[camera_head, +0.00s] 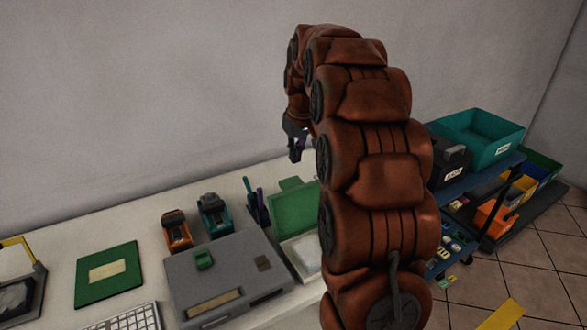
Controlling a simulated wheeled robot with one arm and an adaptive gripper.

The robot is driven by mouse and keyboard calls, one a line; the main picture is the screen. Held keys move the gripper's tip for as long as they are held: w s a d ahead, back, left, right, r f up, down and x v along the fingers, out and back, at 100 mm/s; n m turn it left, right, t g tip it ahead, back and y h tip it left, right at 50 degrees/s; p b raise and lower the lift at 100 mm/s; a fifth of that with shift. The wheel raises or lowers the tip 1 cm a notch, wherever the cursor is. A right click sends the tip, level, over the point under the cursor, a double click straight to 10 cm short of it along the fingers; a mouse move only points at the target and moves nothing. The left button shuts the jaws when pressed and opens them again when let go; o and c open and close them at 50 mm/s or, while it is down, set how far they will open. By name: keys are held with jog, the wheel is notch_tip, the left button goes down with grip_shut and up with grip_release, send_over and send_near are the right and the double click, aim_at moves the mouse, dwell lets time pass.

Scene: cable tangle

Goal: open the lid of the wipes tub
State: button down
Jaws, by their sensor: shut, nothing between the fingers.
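What looks like the wipes tub (303,252) stands on the white table, right of the grey device. It has a pale, whitish body, and its green lid (293,209) stands raised at the back, so the tub looks open. My arm hides the tub's right side. My gripper (296,153) hangs in the air above and behind the lid, pointing down, apart from it. It is small in the view; it is shut and holds nothing.
A grey device (228,268) with a small green block on it sits left of the tub. Orange (176,232) and teal (213,215) tools and a pen holder (256,208) stand behind. A teal bin (478,138) is on the shelf at right.

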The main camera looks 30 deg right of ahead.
jog(key=shift+s+r, duration=0.2)
jog(key=shift+r, duration=1.1)
jog(key=s+a+g+p, duration=0.2)
jog(key=s+a, duration=1.4)
jog(key=s+a+f+g+p, duration=0.1)
jog(key=s+a+f, duration=0.2)
jog(key=s, duration=0.7)
jog(key=s+a+f+n+g+p, duration=0.1)
jog(key=s+a, duration=0.3)
jog(key=s, duration=0.6)
jog(key=shift+f, duration=0.9)
